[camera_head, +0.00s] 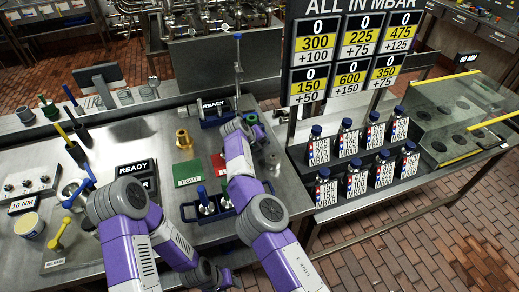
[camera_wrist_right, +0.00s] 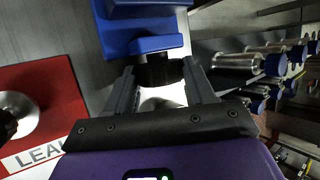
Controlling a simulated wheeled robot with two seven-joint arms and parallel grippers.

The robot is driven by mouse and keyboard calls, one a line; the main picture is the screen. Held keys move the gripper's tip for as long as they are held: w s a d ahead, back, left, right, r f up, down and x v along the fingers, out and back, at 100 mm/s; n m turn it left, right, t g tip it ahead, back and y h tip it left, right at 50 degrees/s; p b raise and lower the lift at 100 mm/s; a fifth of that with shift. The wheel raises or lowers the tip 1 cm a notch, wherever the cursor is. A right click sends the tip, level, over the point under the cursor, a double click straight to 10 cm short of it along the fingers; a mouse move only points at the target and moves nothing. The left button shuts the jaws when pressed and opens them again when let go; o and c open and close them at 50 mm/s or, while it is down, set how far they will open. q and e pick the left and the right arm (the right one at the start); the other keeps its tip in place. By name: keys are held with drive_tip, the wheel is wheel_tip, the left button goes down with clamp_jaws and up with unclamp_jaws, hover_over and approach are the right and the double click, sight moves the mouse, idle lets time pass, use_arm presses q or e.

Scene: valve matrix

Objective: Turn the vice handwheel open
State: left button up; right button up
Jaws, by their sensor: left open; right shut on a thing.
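In the right wrist view, a blue vice (camera_wrist_right: 150,22) fills the top middle, with a dark round part, apparently its handwheel (camera_wrist_right: 158,72), at its near side. My right gripper (camera_wrist_right: 160,80) has a finger on each side of this dark part and is shut on it. In the head view, my right arm reaches up to the vice (camera_head: 210,120) at the back of the bench and hides much of it and the grip. My left gripper (camera_head: 217,278) is low in the head view by the bench's front edge, small and partly hidden by my arm; it is open, away from the vice.
A red LEAK plate (camera_wrist_right: 45,105) lies left of my right gripper. A green TIGHT plate (camera_head: 188,173), a brass fitting (camera_head: 184,139) and a blue rack (camera_head: 190,210) stand on the bench. Several labelled bottles (camera_head: 319,147) stand right. A pressure board (camera_head: 350,50) rises behind.

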drive_tip(key=shift+a+f+t+h+b, duration=0.1)
drive_tip(key=shift+f+t+h+b, duration=0.15)
drive_tip(key=shift+h+b, duration=0.75)
drive_tip(key=o, duration=1.1)
drive_tip(key=shift+r, duration=0.1)
drive_tip(key=shift+c, duration=0.2)
drive_tip(key=shift+s, duration=0.1)
